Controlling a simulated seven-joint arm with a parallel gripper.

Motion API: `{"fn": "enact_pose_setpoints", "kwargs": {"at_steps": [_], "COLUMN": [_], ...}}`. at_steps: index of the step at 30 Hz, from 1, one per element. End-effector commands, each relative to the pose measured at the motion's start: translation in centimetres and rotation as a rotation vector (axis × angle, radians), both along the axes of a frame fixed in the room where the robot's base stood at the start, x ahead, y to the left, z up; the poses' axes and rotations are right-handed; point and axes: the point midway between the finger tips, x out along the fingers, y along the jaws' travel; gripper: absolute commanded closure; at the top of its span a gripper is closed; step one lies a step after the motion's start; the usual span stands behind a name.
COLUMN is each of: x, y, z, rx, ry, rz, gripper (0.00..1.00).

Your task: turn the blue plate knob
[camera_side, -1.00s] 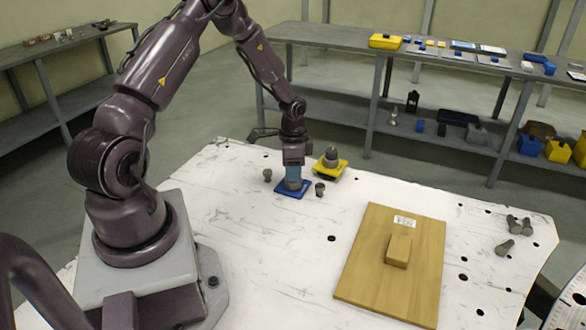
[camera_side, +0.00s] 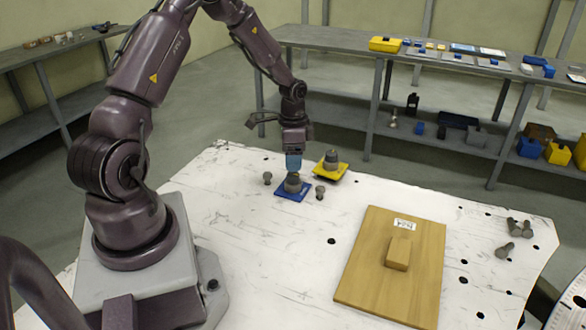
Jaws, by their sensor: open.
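The blue plate (camera_side: 293,195) lies on the white table, with a grey round knob (camera_side: 293,183) standing on it. My gripper (camera_side: 293,170) points straight down just above the knob. Its blue fingers end at about the knob's top, and a little of the far side of the knob is hidden by them. The jaws are open and hold nothing that I can see.
A yellow plate with a grey knob (camera_side: 331,163) stands close behind and right. Small grey bolts stand left (camera_side: 267,178) and right (camera_side: 320,192) of the blue plate. A wooden board with a block (camera_side: 398,252) lies at front right. The table's left middle is clear.

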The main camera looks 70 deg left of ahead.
Motion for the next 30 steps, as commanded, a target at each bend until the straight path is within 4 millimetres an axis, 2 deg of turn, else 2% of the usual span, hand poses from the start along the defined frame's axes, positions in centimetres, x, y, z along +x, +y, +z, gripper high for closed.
{"fn": "enact_pose_setpoints", "kwargs": {"at_steps": [1,6,12,26,30], "x": [0.0,0.0,0.0,0.0,-0.5], "y": [0.1,0.1,0.1,0.1,-0.4], "z": [1.4,5.0,7.5,8.2,7.8], "rx": [0.004,0.003,0.001,-0.001,-0.017], "ry": [-0.003,-0.002,0.000,0.001,0.018], "rz": [0.002,0.001,0.001,0.007,0.100], "gripper": [0.39,0.39,0.39,0.39,0.39]}}
